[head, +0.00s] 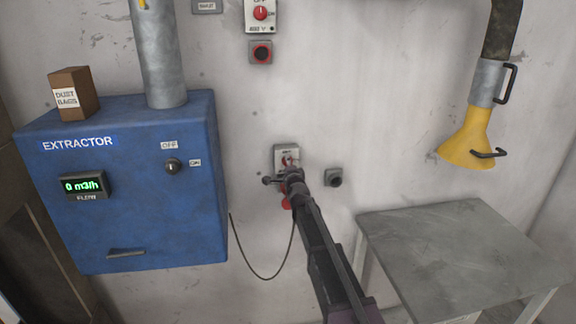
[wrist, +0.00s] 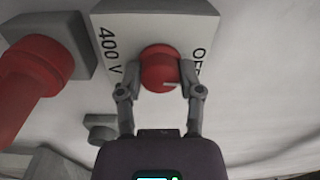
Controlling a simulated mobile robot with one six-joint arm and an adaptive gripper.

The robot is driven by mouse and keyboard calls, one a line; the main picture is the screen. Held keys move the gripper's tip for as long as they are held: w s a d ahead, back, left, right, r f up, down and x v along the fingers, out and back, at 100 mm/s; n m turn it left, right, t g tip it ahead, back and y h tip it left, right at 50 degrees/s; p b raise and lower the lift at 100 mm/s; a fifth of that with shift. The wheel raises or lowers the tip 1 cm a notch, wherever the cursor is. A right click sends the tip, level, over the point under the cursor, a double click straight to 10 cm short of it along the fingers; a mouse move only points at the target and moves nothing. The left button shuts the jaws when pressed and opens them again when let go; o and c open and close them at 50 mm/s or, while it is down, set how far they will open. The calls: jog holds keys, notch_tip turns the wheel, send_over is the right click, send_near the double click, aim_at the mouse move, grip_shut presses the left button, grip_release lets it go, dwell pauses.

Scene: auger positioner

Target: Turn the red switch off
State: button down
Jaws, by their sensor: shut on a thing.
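The red switch (wrist: 158,66) is a round red knob on a pale plate (wrist: 125,22) lettered "400 V" and "OFF". My gripper (wrist: 160,91) has one finger on each side of the knob and is shut on it. A short white mark shows on the knob's near face, on the side toward "OFF"; I cannot tell its exact angle. In the head view my gripper (head: 290,174) is at the low wall box (head: 280,150), and the arm hides most of its knob.
A red plug (wrist: 32,75) sits beside the switch plate, with a cable (head: 262,277) hanging near it. A small grey box (head: 334,178) is to the right. The blue extractor (head: 130,210) stands left, a grey table (head: 460,250) right. Another red switch (head: 261,13) is higher up.

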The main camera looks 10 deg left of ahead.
jog(key=shift+w+r+n, duration=0.1)
jog(key=shift+w+n, duration=0.05)
jog(key=shift+n, duration=0.35)
jog(key=shift+c, duration=1.3)
grip_release()
jog(key=shift+m, duration=0.5)
